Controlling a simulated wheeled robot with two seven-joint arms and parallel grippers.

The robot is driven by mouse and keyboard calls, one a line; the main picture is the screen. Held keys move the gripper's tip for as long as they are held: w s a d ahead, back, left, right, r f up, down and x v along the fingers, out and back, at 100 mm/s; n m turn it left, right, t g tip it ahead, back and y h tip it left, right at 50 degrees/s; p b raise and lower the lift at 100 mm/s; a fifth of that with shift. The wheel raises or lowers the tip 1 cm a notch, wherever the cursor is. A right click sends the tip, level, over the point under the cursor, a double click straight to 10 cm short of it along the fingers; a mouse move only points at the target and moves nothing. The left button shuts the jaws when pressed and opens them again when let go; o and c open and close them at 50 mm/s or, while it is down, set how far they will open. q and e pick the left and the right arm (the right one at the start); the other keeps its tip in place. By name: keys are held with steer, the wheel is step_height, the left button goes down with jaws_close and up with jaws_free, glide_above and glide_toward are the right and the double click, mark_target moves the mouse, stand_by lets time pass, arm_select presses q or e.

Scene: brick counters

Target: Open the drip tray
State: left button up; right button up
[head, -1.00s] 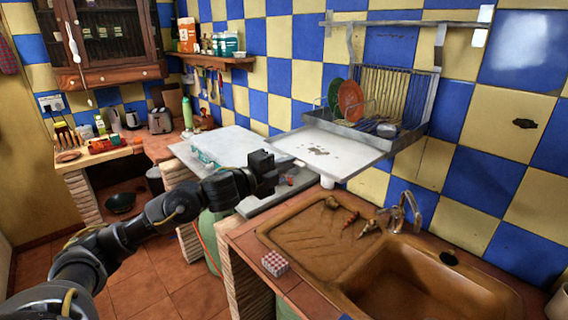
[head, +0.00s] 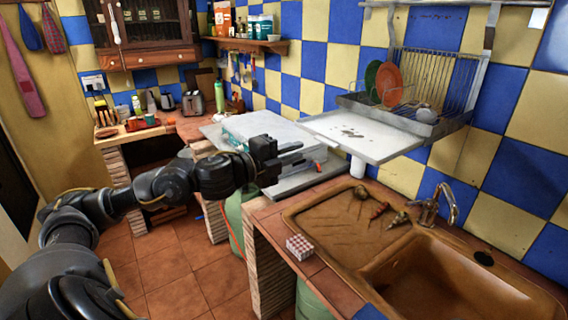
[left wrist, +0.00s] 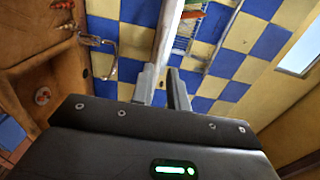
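The drip tray (head: 362,138) is a flat whitish sheet with dark spots. It sticks out well to the front left from under the wall dish rack (head: 425,100). My left gripper (head: 291,151) is just left of and below the tray's outer edge in the head view. In the left wrist view, its two fingers (left wrist: 163,90) stand apart with nothing clearly held between them. The tray shows there edge-on as a pale strip (left wrist: 167,40) beyond the fingertips. I cannot tell whether they touch it. My right gripper is in neither view.
A brown sink (head: 430,280) with a faucet (head: 436,203) is at the right. A small red-and-white checked box (head: 299,247) sits on the counter's front edge. A green plate (head: 373,75) and an orange plate (head: 389,84) stand in the rack. Tiled floor (head: 175,262) is open at the left.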

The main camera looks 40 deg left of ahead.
arm_select(q)
steer(key=shift+b+v, duration=0.95)
steer(key=shift+v, duration=0.5)
steer(key=shift+d, duration=0.1)
